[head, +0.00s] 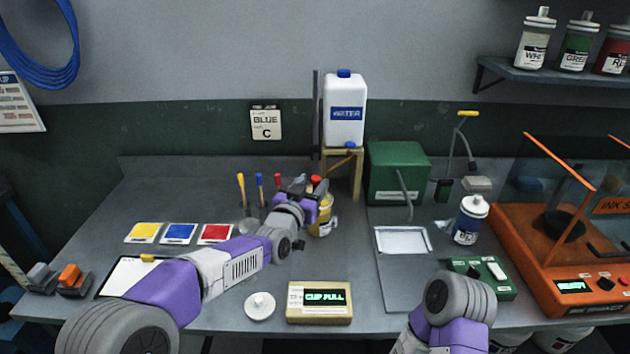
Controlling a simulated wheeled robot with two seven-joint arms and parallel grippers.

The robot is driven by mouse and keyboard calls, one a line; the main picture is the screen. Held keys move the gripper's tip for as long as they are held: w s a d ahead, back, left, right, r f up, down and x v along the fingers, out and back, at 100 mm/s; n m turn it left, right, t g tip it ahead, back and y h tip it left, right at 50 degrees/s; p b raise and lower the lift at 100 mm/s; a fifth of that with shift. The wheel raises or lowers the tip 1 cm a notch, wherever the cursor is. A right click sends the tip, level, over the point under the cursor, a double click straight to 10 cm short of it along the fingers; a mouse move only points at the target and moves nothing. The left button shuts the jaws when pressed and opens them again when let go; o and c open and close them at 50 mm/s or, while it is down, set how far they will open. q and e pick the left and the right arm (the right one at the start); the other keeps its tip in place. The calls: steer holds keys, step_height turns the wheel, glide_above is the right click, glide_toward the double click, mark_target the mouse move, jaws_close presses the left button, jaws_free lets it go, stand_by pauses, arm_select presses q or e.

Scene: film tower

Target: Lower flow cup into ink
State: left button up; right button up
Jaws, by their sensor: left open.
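My left arm reaches across the bench from the lower left, and its open gripper (312,203) is at a yellow can (323,229) near the water stand. The gripper covers much of the can's top, so the ink inside is hidden. A small red piece (316,179) shows just above the gripper; I cannot tell whether it belongs to the flow cup. The flow cup itself cannot be made out clearly. A beige box (319,303) at the front shows "CUP FULL" in green. My right arm enters at the bottom right; its gripper is not visible.
A white water jug (345,115) stands on a wooden stand behind the can. Tools with coloured handles (259,188) stand left of the gripper. A white lid (260,306) lies in front. A green box (398,172), white bottle (470,220) and orange machine (555,250) occupy the right.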

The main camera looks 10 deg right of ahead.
arm_select(q)
steer(key=shift+v, duration=2.45)
